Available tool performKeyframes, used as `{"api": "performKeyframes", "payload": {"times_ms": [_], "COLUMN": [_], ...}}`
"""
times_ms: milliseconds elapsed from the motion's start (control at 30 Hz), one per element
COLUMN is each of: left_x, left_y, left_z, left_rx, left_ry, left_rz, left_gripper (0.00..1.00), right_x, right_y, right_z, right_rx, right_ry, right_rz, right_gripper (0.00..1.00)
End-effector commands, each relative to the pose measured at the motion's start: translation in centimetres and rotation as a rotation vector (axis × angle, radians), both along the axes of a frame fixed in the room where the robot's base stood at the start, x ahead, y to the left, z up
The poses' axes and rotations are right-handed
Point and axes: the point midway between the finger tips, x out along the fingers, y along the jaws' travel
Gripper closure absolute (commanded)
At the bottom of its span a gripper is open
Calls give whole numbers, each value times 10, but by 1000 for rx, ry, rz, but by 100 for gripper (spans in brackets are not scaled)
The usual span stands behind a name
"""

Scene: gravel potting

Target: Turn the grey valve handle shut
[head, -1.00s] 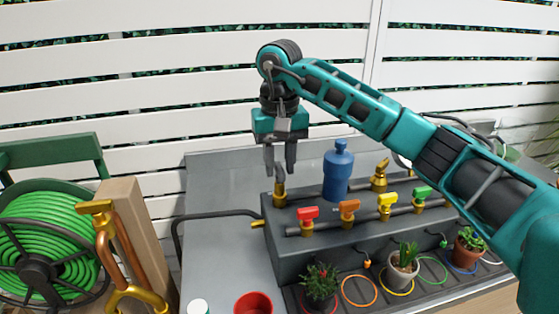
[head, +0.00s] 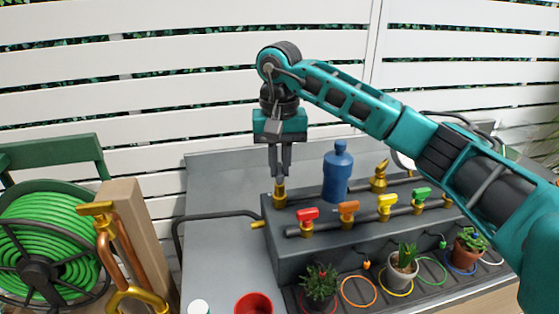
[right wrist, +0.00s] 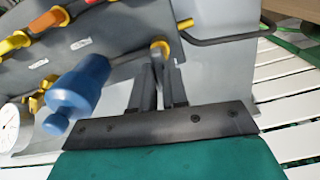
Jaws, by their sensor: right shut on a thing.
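A brass valve body (head: 280,196) stands upright at the left back of the dark grey bench block in the head view. My right gripper (head: 280,176) points straight down over it, fingers closed together on the grey valve handle at its top. The handle is mostly hidden by the fingers, so I cannot tell its angle. In the right wrist view, the two fingers (right wrist: 160,72) meet at the grey top of the valve, with a yellow brass ring (right wrist: 161,44) beyond them. My left gripper is not in view.
A blue bottle (head: 338,172) stands close right of the gripper. Red (head: 307,214), orange (head: 349,208), yellow (head: 387,201) and green (head: 421,194) handled valves line the front pipe. A dark hose (head: 215,214) bends at the left. Potted plants stand in front.

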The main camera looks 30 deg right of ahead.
Motion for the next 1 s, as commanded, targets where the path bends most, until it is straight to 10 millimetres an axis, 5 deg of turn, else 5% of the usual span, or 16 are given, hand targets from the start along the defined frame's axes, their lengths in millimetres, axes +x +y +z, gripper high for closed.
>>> {"api": "performKeyframes", "payload": {"times_ms": [1000], "left_x": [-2], "left_y": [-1], "left_z": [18], "left_rx": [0], "left_ry": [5], "left_rz": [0], "left_gripper": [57], "right_x": [1], "right_y": [-1], "right_z": [2], "right_rx": [1], "right_ry": [-2], "right_rz": [-948], "right_gripper": [100]}}
